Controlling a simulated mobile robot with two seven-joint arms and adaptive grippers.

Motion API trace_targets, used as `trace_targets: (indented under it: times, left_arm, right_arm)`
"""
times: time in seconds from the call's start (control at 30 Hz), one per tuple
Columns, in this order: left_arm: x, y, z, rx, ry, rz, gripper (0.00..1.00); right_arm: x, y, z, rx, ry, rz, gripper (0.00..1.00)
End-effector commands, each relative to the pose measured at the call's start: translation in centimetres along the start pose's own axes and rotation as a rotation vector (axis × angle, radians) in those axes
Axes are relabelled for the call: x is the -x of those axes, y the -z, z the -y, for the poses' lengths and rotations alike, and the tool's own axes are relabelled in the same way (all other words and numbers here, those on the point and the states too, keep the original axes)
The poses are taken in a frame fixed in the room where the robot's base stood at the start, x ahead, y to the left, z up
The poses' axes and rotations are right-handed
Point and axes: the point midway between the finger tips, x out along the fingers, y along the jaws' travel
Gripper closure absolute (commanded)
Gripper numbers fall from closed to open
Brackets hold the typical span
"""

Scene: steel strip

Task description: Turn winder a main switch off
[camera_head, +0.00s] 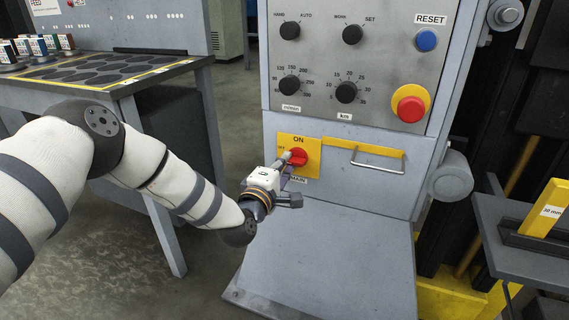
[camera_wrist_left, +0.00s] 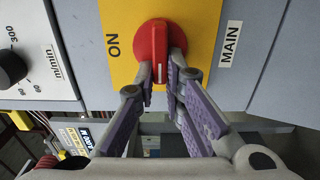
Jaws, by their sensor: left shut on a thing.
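The main switch is a red rotary knob (camera_head: 299,157) on a yellow plate (camera_head: 313,146) marked ON above, with a MAIN label below. In the left wrist view the red knob (camera_wrist_left: 154,42) has its grip bar running up and down the picture, with a white mark at its lower end. That end points away from the ON label, sideways to the left in the head view. My left gripper (camera_head: 285,162) is at the knob; in the wrist view its purple-padded fingers (camera_wrist_left: 161,74) close on both sides of the bar. My right gripper is not in view.
Above the switch are several black dials (camera_head: 347,92), a blue RESET button (camera_head: 426,40) and a red stop button (camera_head: 410,104). A metal handle (camera_head: 378,163) is right of the switch. A table (camera_head: 120,85) stands at left, a dark bench (camera_head: 520,235) at right.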

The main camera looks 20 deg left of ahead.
Motion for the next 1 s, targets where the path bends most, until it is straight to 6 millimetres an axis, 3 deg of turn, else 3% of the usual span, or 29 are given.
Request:
trace_targets:
  times: [0.37, 0.4, 0.47, 0.77, 0.87, 1.0]
  left_arm:
    - [0.1, -0.2, 0.1, 0.006, 0.004, 0.005, 1.00]
    - [0.1, -0.2, 0.1, 0.006, 0.004, 0.005, 0.83]
    - [0.1, -0.2, 0.1, 0.006, 0.003, 0.004, 0.70]
    - [0.1, -0.1, 0.1, 0.004, 0.002, 0.002, 0.70]
    - [1.3, -0.1, 0.1, 0.004, 0.004, 0.002, 0.70]
    - [5.0, -0.1, 0.1, 0.008, 0.007, 0.003, 0.70]
  right_arm:
    - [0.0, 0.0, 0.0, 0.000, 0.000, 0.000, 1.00]
    - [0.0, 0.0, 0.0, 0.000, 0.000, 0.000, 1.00]
    - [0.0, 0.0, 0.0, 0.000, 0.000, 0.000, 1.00]
    - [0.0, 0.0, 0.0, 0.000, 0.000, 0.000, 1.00]
    - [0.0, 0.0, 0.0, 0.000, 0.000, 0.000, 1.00]
    - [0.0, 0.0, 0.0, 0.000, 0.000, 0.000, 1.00]
